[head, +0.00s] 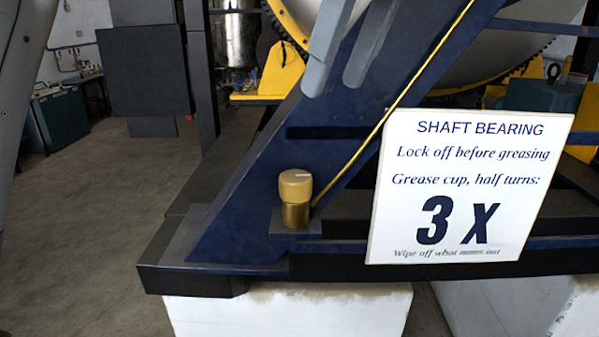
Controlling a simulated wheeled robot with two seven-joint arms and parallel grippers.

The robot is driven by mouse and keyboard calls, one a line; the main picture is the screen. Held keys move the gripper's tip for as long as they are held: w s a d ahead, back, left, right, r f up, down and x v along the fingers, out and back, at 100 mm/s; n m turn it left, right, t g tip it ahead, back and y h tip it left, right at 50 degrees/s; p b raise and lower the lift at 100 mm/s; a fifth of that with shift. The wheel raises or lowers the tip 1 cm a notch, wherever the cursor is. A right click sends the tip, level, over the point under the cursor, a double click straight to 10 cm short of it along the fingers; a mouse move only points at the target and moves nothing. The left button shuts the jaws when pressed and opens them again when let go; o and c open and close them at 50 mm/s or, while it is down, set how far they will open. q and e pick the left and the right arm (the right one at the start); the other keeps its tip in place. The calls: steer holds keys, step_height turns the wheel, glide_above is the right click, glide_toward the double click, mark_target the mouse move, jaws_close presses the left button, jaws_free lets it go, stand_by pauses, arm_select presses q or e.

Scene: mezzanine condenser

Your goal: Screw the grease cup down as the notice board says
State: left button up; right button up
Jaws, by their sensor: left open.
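The grease cup (295,188) stands upright on a small dark plate at the foot of the blue sloping frame. It has a tan knurled-looking cap with a pale mark on top, above a brass body. A thin brass pipe runs up from beside it to the right. The notice board (470,185) reads "SHAFT BEARING", "Lock off before greasing", "Grease cup, half turns: 3 X"; its bottom line is partly illegible. My left gripper (335,88) shows as two grey fingers at top centre, apart and empty, above the cup in the picture. My right gripper is out of view.
The blue frame (330,150) slopes up behind the cup, and the board stands close on its right. A dark base beam rests on a white block (290,310). A large wheel with yellow toothed rim is behind. Open floor (90,220) lies left.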

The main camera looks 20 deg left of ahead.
arm_select(q)
steer(key=f, duration=0.1)
steer(key=p, duration=0.4)
glide_toward(298, 177)
steer(key=x, duration=0.7)
steer(key=shift+w+a+f, duration=0.1)
steer(key=shift+w+f, duration=0.05)
steer(key=shift+f, duration=0.15)
steer(key=shift+x, duration=0.9)
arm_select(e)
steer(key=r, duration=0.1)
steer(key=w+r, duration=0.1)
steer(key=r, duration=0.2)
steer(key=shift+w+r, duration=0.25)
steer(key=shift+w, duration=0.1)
arm_select(q)
steer(key=c, duration=0.8)
